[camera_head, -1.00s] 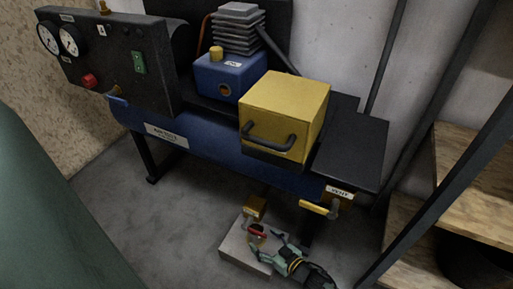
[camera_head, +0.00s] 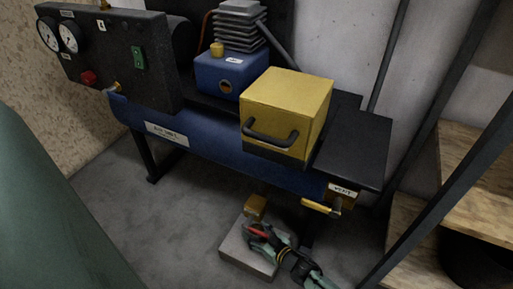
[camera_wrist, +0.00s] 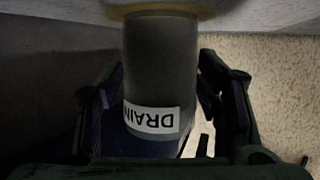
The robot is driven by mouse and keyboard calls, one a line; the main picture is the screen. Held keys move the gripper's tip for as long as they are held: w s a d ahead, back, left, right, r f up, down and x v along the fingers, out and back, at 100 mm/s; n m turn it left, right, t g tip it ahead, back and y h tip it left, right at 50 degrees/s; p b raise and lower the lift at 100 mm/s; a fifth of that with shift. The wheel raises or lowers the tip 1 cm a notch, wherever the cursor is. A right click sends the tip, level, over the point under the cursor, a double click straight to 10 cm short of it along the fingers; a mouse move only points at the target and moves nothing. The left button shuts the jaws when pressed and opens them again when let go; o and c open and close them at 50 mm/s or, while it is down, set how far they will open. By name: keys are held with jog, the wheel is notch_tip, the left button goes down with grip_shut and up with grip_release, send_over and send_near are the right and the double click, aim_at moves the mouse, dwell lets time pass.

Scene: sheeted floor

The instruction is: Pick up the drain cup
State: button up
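The drain cup (camera_wrist: 160,65) is a dark grey cylinder in the wrist view. Its white label (camera_wrist: 152,118) reads DRAIN and appears upside down. A yellowish rim shows at the picture's top end of it. My gripper (camera_wrist: 162,95) has one finger close along each side of the cup; I cannot tell whether they press on it. A red piece (camera_head: 257,231) shows at the fingers. The cup is not clearly visible there.
A blue tank (camera_head: 215,150) with a dark top and a yellow box (camera_head: 285,105) with a black handle stand above my gripper. A yellow lever (camera_head: 320,207) projects to the right. Wooden shelves (camera_head: 465,170) and a dark post stand at right. Floor is clear at left.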

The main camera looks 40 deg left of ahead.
jog(key=c, duration=1)
